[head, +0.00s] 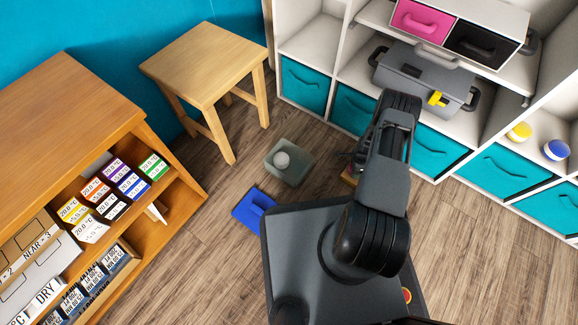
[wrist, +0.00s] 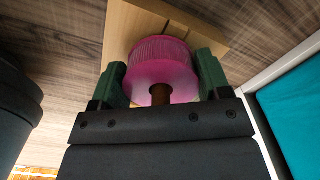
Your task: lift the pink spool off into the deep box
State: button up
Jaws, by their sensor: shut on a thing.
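The pink spool (wrist: 162,66) sits between the two green fingers of my gripper (wrist: 162,88) in the wrist view, and the gripper is shut on it. A brown rod or core (wrist: 160,94) shows at its near end. A pale wooden stand (wrist: 125,38) is right behind the spool; I cannot tell whether they touch. In the head view my arm hides the spool and the fingers. A grey-green open box (head: 296,176), which looks like the deep box, stands on the floor left of my arm with a pale round thing (head: 282,159) in it.
A blue lid-like piece with a handle (head: 250,212) lies on the floor near the box. A wooden stool (head: 205,60) stands behind, a wooden shelf (head: 75,110) at the left. A white cubby shelf (head: 310,45) with teal drawers and a grey toolbox (head: 415,72) is close beyond my arm.

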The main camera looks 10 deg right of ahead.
jog(key=shift+r, duration=0.15)
dwell(0.3)
jog(key=shift+r+p, duration=3)
jog(key=shift+r, duration=1.05)
